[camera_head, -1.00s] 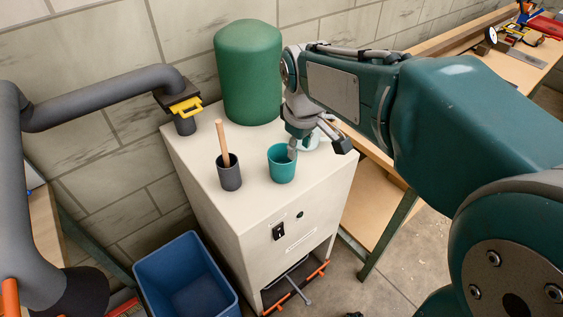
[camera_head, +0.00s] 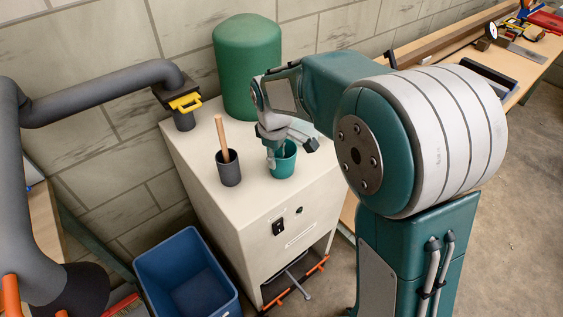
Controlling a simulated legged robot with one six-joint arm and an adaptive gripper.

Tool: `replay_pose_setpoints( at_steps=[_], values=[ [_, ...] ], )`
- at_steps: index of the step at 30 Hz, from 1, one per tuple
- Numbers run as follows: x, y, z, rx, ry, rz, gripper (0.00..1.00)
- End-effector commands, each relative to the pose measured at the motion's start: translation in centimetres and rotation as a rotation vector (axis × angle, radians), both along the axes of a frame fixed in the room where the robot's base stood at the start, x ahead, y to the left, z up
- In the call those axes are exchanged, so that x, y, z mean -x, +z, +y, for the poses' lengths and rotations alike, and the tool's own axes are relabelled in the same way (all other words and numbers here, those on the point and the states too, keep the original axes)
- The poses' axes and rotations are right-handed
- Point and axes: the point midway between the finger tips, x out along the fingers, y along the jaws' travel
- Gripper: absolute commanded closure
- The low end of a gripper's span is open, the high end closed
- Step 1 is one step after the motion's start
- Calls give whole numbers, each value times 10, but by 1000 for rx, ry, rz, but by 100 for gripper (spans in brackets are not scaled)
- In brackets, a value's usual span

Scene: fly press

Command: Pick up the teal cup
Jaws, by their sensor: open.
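The teal cup (camera_head: 283,164) stands upright on the top of the white cabinet (camera_head: 205,160), right of a dark grey cup. My gripper (camera_head: 287,155) is open at the cup's rim. One finger is in front of the cup's left side and the other reaches out to the right above the rim. The gripper hides part of the cup's opening. I cannot tell whether a finger touches the cup.
A dark grey cup (camera_head: 229,172) holding a wooden handle (camera_head: 221,136) stands close on the left. A green cylinder (camera_head: 247,75) stands behind. A grey pipe with a yellow handle (camera_head: 186,101) is at the cabinet's left back corner. A blue bin (camera_head: 187,276) is on the floor.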

Motion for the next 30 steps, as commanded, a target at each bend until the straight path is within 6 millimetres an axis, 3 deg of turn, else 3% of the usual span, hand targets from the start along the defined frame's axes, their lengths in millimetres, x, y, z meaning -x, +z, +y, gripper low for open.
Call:
replay_pose_setpoints(
  at_steps=[8,17,20,21,30],
  values=[
    [-4,-41,2,1,0,3,56],
    [-5,-47,2,0,0,0,56],
    [-5,-47,2,0,0,0,96],
    [-5,-47,2,0,0,0,100],
    [-5,-47,2,0,0,0,100]
  ],
)
